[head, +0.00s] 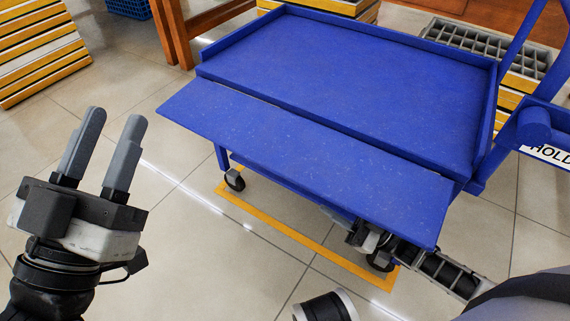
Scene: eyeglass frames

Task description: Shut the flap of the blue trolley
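The blue trolley (350,75) stands ahead of me, its flat top edged by low rims at the back and sides. Its flap (300,150) is a long blue panel along the near side. It is folded outward and lies roughly level, with a thin gap between it and the top. My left gripper (115,118) is to the left of the flap, pointing up, empty, with its two fingers apart. My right gripper (368,238) is low, by the underside of the flap's near right part.
A yellow floor line (300,238) and a caster (235,180) show below the trolley. Yellow-edged stacks (40,50) stand at the left, and a grey divided tray (470,42) is behind at the right. The blue push handle rises at the right. The tiled floor at the left is clear.

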